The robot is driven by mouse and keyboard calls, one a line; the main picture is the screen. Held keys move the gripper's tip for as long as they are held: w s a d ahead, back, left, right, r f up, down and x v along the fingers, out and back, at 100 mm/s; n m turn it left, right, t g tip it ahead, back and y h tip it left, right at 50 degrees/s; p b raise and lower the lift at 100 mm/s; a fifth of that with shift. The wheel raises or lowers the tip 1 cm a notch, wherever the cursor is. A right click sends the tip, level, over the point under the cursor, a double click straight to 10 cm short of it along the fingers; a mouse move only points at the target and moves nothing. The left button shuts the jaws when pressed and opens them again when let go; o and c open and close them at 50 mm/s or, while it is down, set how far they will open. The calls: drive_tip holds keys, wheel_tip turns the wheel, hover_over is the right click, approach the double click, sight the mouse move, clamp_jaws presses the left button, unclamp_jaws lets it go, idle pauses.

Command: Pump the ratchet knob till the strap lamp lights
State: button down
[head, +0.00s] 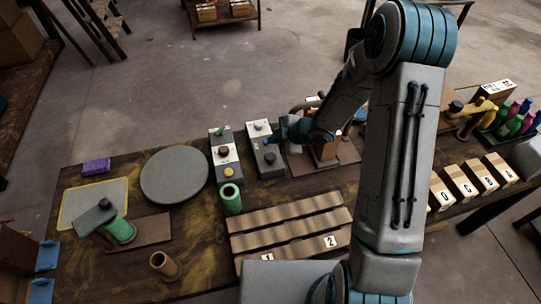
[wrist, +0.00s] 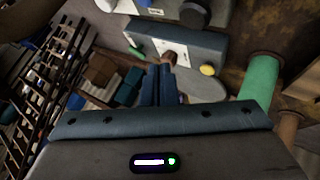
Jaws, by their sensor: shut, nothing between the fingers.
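My gripper (wrist: 160,72) is shut and empty in the wrist view. Its fingertips appear close to a brown knob (wrist: 172,57) on a white-faced switch box; I cannot tell whether they touch it. In the head view my gripper (head: 273,135) is near the right of two control boxes. The left box carries a green lever (head: 220,131), a dark red knob (head: 223,151) and a yellow button (head: 228,172). The right box has black knobs (head: 270,158). Which knob is the ratchet is not clear. I cannot make out a lit strap lamp.
A slatted pallet (head: 285,221) lies nearer. A brown block (head: 327,150) is partly hidden by my arm. Lettered boxes (head: 462,183) and bottles (head: 515,118) stand at right.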

drive_tip(key=shift+w+d+r, duration=0.15)
drive_tip(key=shift+d+r, duration=0.15)
drive_tip(key=shift+r, duration=0.05)
drive_tip(key=s+d+r+m+t+h, duration=0.1)
drive_tip(key=s+d+r+m+h, duration=0.1)
drive_tip(key=d+r+m+h, duration=0.4)
drive_tip(key=s+d+r+m+t+h, duration=0.25)
drive_tip(key=d+r+m, duration=0.25)
drive_tip(key=d+r, duration=0.45)
drive_tip(key=s+r+m+g, duration=0.2)
drive_tip(key=s+r+m, duration=0.2)
drive_tip(key=s, duration=0.6)
drive_tip(key=s+a+r+m+g, duration=0.1)
drive_tip(key=s+r+m, duration=0.3)
drive_tip(key=s, duration=0.7)
drive_tip(key=shift+a+m+g+y, duration=0.25)
drive_tip(key=shift+m+g+y, duration=0.1)
drive_tip(key=shift+m+g, duration=0.45)
drive_tip(key=shift+d, duration=0.1)
